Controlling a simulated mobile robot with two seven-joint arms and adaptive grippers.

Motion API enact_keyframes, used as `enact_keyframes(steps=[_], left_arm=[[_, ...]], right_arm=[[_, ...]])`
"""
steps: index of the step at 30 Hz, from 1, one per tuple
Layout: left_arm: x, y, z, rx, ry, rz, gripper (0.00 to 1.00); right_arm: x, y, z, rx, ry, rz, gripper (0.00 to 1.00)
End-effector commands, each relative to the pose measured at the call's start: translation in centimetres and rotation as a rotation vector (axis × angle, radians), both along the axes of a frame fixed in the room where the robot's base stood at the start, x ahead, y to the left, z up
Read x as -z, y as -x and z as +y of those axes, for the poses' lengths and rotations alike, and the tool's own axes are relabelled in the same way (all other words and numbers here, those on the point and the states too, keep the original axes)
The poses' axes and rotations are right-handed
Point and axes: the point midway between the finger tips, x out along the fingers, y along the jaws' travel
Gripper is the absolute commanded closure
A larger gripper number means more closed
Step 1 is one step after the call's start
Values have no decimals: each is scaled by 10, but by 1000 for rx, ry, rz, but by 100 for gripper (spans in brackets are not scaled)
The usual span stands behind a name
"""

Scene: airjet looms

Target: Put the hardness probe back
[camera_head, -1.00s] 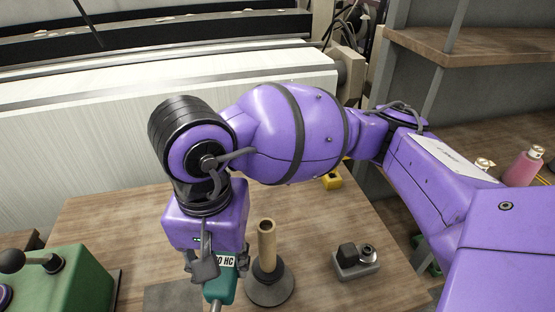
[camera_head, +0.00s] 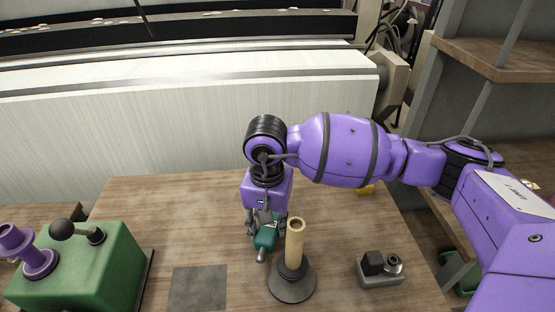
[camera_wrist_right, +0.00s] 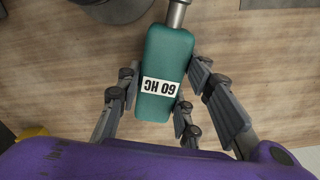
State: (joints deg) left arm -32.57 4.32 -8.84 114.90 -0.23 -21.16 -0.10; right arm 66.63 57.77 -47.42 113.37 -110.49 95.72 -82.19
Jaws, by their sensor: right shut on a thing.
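In the head view the metal tip points down toward the front. The gripper is just behind and left of an upright tan tube (camera_head: 294,245) on a round dark base (camera_head: 291,284). I cannot tell the probe's exact height over the table. My left gripper is not in view.
A grey square plate (camera_head: 198,288) lies left of the tube stand on the wooden table (camera_head: 150,200). A small grey device with a black block (camera_head: 380,268) is at right. A green machine with a ball lever (camera_head: 80,268) stands at left. A pale loom (camera_head: 180,125) is behind.

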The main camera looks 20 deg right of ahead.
Motion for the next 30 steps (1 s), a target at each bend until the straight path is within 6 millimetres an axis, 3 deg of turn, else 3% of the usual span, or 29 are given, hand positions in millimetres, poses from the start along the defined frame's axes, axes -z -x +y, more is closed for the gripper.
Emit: enact_keyframes(steps=[3,16,17,20,30], left_arm=[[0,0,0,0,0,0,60],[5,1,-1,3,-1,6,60],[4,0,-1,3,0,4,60],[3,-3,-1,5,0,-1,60],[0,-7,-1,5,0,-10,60]], right_arm=[[17,2,1,-3,-1,3,96],[24,2,1,-3,-2,2,96],[23,2,1,-3,-1,2,62],[22,1,1,-3,-1,2,49],[21,1,2,-3,-2,1,47]])
